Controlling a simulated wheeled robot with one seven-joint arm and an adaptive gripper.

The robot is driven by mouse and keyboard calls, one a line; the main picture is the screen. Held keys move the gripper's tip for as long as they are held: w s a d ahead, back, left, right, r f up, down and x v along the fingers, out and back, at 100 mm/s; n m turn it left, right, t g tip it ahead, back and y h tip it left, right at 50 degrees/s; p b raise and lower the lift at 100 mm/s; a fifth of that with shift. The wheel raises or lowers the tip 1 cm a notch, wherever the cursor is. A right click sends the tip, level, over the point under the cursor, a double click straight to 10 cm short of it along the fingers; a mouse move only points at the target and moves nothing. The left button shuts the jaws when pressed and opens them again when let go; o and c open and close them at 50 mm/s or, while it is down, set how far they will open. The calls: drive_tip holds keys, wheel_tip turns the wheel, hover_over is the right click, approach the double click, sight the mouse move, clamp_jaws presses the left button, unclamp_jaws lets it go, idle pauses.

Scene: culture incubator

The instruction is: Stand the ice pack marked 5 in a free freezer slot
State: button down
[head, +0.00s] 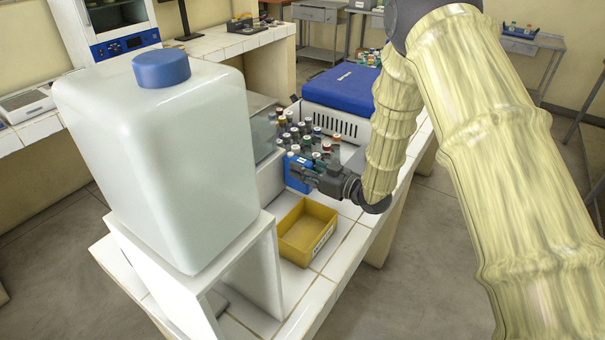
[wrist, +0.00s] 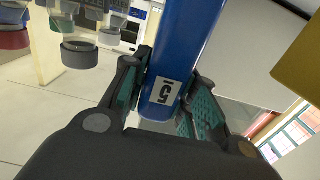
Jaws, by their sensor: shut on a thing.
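In the head view the same blue pack (head: 297,172) is held at the end of my gripper (head: 308,172), in front of the bottles and above the counter. My gripper is shut on it. The freezer slots cannot be made out in either view. A white box with a blue lid (head: 342,88) stands behind the bottles.
Several capped bottles (head: 305,140) stand close behind my gripper. A yellow bin (head: 306,232) sits on the tiled counter just in front. A large white jug with a blue cap (head: 160,150) stands on a white stand at the left and blocks part of the view.

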drive_tip(key=shift+f+p, duration=0.35)
drive_tip(key=shift+f, duration=1.05)
drive_tip(key=shift+d+f, duration=0.1)
drive_tip(key=shift+f, duration=0.1)
drive_tip(key=c, duration=1.1)
unclamp_jaws()
